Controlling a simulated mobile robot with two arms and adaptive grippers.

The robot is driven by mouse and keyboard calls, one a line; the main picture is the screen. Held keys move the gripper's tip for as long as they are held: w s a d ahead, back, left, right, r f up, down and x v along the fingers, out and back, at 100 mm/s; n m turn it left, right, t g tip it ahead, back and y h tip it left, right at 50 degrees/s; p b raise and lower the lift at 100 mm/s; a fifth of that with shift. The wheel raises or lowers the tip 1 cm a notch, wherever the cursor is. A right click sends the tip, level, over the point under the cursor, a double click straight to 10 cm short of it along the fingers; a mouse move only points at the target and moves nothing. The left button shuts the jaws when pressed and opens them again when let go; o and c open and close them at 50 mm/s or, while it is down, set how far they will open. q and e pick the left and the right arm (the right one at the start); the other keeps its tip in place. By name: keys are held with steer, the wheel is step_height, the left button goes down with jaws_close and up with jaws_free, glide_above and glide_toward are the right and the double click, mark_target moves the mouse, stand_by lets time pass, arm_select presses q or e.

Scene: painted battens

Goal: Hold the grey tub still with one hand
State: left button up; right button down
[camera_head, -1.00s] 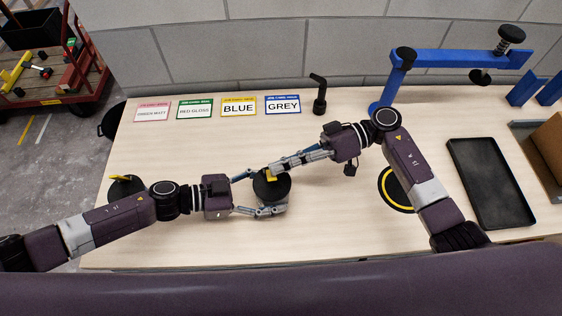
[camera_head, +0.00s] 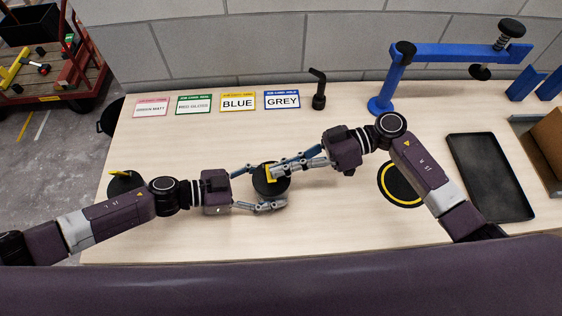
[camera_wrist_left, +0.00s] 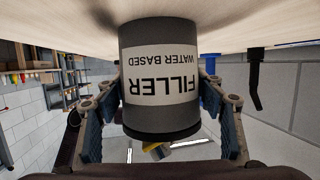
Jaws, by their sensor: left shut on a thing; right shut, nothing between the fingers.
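The grey tub (camera_wrist_left: 160,75) hangs upside down in the left wrist view, with a white label reading FILLER WATER BASED and a black lid. In the head view its black lid (camera_head: 272,187) faces up on the bench. My left gripper (camera_head: 262,188) is shut around the tub's sides, one finger at the back and one at the front. A yellow piece (camera_head: 269,173) shows at the lid; it also shows in the left wrist view (camera_wrist_left: 157,151). My right gripper (camera_head: 276,171) is shut and empty, its fingertips at the lid beside the yellow piece; contact is unclear.
Label cards, including BLUE (camera_head: 238,103) and GREY (camera_head: 282,100), lie along the back. A blue clamp arm (camera_head: 440,56) stands at the back right. A yellow-ringed black disc (camera_head: 402,199) and a dark tray (camera_head: 490,178) lie right. A black round item (camera_head: 124,185) sits left.

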steer(key=shift+s+f+n+t, duration=0.55)
steer(key=shift+n+t, duration=0.05)
steer(key=shift+n, duration=0.6)
steer(key=shift+r, duration=0.1)
steer(key=shift+w+r, duration=0.1)
steer(key=shift+r, duration=0.15)
step_height(320, 180, up, 3)
steer(key=shift+f, duration=0.1)
steer(key=s+v, duration=0.1)
steer(key=v, duration=0.9)
steer(key=shift+w+r, duration=0.35)
steer(key=shift+w, duration=0.05)
